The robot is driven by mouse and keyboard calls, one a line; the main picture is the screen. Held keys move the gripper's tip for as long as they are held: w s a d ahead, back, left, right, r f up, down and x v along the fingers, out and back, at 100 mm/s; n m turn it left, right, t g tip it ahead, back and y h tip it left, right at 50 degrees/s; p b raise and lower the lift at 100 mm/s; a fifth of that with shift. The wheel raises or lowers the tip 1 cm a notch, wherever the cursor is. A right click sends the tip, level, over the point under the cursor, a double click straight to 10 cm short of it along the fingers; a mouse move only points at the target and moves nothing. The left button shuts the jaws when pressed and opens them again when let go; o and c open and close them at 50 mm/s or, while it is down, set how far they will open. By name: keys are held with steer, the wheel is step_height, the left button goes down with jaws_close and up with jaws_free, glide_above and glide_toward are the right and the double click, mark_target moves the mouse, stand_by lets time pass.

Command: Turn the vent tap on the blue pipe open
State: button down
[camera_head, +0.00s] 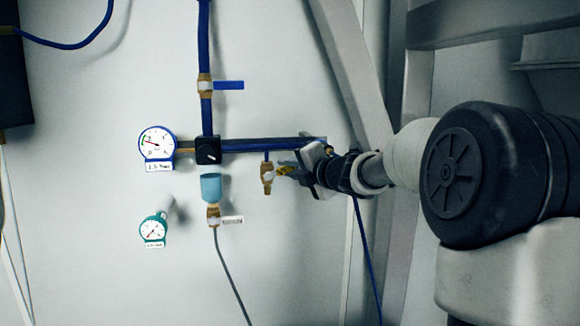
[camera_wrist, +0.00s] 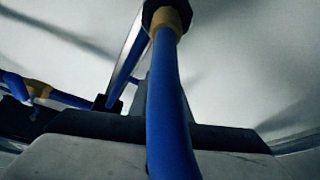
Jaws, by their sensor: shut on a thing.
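The blue pipe (camera_head: 262,145) runs level across the wall and joins an upright blue pipe (camera_head: 204,113). A small brass tap (camera_head: 267,178), which I take for the vent tap, hangs below the level pipe on a short drop. A small yellow-brown piece (camera_head: 285,171) sits at its right, apparently its handle. My gripper (camera_head: 297,169) reaches in from the right and is shut on this piece; the jaws partly hide it. The handle's exact angle is too small to tell. In the wrist view a thick blue tube (camera_wrist: 172,110) with a brass end crosses close in front.
A brass valve with a blue lever (camera_head: 228,85) is on the upright pipe. A black regulator (camera_head: 208,151), a white gauge (camera_head: 157,143), a teal gauge (camera_head: 152,230) and a light-blue cup (camera_head: 211,187) are left of the tap. A metal frame post (camera_head: 352,70) stands behind my arm.

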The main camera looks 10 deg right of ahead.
steer(key=c, duration=1.6)
jaws_free()
steer(key=shift+c, duration=0.2)
steer(key=shift+s+d, duration=0.1)
steer(key=v, duration=1.7)
steer(key=shift+s, duration=0.1)
